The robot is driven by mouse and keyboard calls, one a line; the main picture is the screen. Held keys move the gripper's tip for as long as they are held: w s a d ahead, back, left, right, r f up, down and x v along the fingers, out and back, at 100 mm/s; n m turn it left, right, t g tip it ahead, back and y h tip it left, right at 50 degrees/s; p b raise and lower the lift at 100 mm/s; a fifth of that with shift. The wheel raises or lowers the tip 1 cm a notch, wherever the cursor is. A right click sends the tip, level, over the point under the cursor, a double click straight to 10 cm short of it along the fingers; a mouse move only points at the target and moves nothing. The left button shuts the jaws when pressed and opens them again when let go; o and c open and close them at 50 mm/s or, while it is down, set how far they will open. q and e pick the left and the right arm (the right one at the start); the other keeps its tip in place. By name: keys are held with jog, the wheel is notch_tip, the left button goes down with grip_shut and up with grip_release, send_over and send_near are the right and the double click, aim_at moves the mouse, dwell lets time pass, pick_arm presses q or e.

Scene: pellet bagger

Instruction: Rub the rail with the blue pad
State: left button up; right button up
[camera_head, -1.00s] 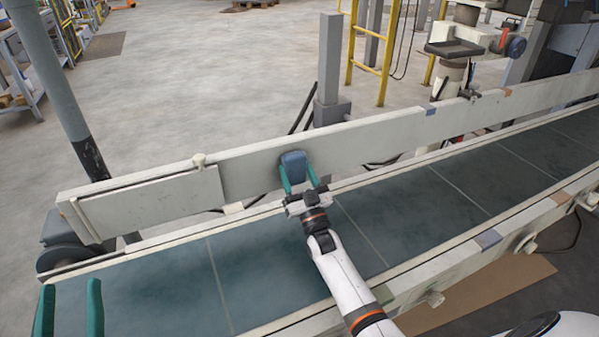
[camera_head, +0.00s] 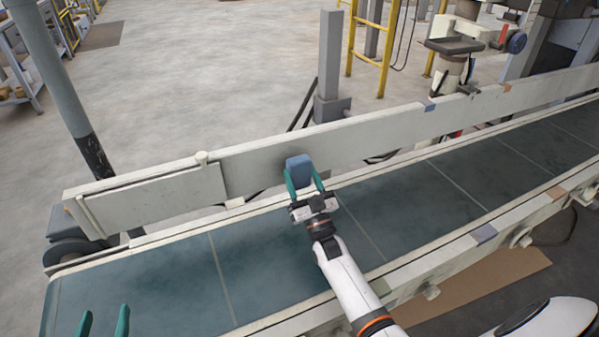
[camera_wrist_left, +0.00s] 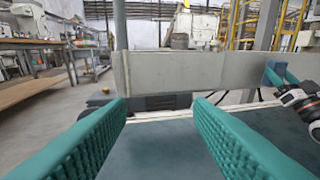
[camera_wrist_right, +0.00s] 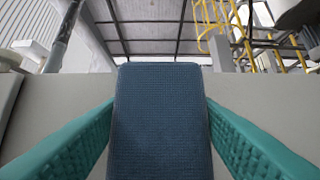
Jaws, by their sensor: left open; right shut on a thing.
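The blue pad (camera_head: 299,170) is held upright in my right gripper (camera_head: 304,184), which is shut on its two sides. The pad is in front of the face of the grey-white rail (camera_head: 365,140) along the far side of the conveyor; I cannot tell whether it touches. In the right wrist view the pad (camera_wrist_right: 161,120) fills the middle and hides the rail behind it. My left gripper (camera_head: 104,325) is open and empty over the near left end of the belt. In the left wrist view its fingers (camera_wrist_left: 160,120) are apart, with the rail (camera_wrist_left: 180,72) ahead.
The dark green belt (camera_head: 270,240) runs below the rail. A near side frame (camera_head: 450,250) bounds it. A dark post (camera_head: 80,110) rises at the left, and a grey post (camera_head: 328,70) stands behind.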

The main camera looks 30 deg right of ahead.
jog(key=shift+s, duration=0.35)
pick_arm(q)
notch_tip(320, 180, down, 6)
jog(key=s+a+g+y+p, duration=0.1)
jog(key=s+g, duration=0.1)
jog(key=g, duration=0.2)
jog(key=shift+s+a+r, duration=0.25)
jog(key=shift+s+a, duration=0.05)
jog(key=shift+s, duration=0.05)
pick_arm(e)
jog(key=shift+s, duration=0.9)
jog(key=shift+s+a+p, duration=0.1)
jog(key=shift+s+p, duration=0.8)
jog(key=shift+s, duration=0.2)
pick_arm(q)
jog(key=s+a+f+g+y, duration=0.1)
jog(key=s+a+f+g, duration=0.1)
jog(key=s+f+g, duration=0.2)
jog(key=shift+s+g+y, duration=0.3)
jog(key=shift+s+g, duration=0.1)
jog(key=shift+s, duration=0.3)
pick_arm(e)
jog(key=shift+s, duration=0.4)
pick_arm(q)
jog(key=shift+a+f, duration=0.1)
